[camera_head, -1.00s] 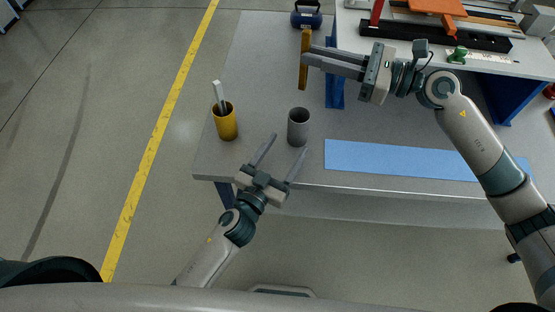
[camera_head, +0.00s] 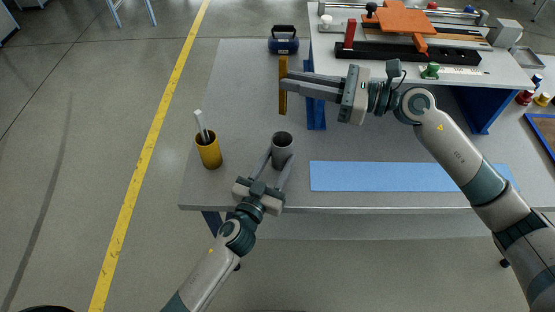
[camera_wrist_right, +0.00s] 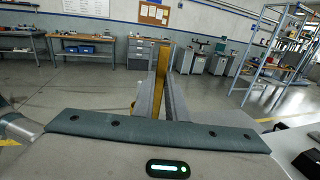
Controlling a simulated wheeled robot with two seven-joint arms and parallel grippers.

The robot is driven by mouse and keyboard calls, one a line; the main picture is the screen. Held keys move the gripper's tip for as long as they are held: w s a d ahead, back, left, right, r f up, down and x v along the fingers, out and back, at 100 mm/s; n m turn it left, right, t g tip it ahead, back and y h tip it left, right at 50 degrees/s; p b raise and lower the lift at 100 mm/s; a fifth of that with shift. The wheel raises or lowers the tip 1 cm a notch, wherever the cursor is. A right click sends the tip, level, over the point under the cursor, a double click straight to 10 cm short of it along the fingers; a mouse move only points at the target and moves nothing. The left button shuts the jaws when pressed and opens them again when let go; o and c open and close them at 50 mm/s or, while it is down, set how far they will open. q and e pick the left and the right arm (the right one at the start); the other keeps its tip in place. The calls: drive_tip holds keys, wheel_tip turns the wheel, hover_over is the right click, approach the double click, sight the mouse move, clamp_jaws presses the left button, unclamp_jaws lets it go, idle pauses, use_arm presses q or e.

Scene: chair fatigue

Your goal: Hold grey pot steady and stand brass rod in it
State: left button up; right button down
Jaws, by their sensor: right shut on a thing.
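The grey pot (camera_head: 282,146) stands upright and open-topped on the grey table. My left gripper (camera_head: 280,156) has its two fingers on either side of the pot's lower part; I cannot tell whether they touch it. My right gripper (camera_head: 283,82) is shut on the brass rod (camera_head: 283,98), beyond the pot and above the table. The rod looks upright and is apart from the pot. In the right wrist view the brass rod (camera_wrist_right: 162,58) stands between the finger ends.
A yellow cup (camera_head: 209,153) holding a pale stick stands left of the pot. A blue mat (camera_head: 380,177) lies to the right. A dark blue box-like item (camera_head: 283,46) stands at the back. A raised white shelf (camera_head: 480,72) with tools fills the back right.

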wheel_tip(320, 180, down, 13)
idle(2.1)
drive_tip(key=c, duration=1.7)
unclamp_jaws()
drive_tip(key=v, duration=1.2)
use_arm(q)
drive_tip(key=o, duration=1.2)
